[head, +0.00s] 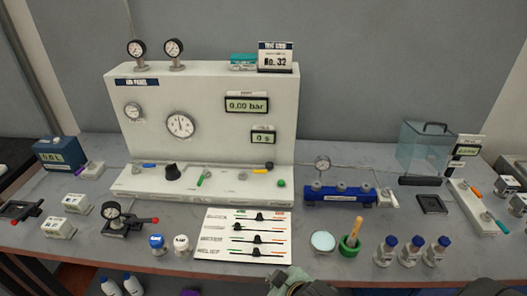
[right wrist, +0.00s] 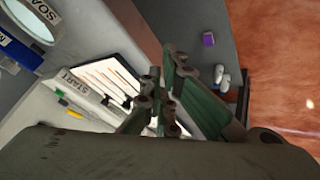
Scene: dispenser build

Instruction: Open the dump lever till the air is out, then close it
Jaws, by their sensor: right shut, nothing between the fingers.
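The white air panel (head: 205,125) stands at the back of the bench. Its display (head: 247,102) reads 0.00 bar and a smaller display (head: 263,136) shows 0 s. On its ledge are a blue lever (head: 149,165), a black knob (head: 173,172), a green lever (head: 204,178) and a yellow lever (head: 262,171). I cannot read which is the dump lever. My right gripper (right wrist: 160,103) is shut and empty; its arm shows at the bottom of the head view, in front of the bench and apart from the levers. My left gripper is not in view.
A blue manifold (head: 340,195), a green mortar (head: 349,245) and several blue-capped bottles (head: 386,250) stand to the right. A gauge stand with a red handle (head: 122,218) is at left.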

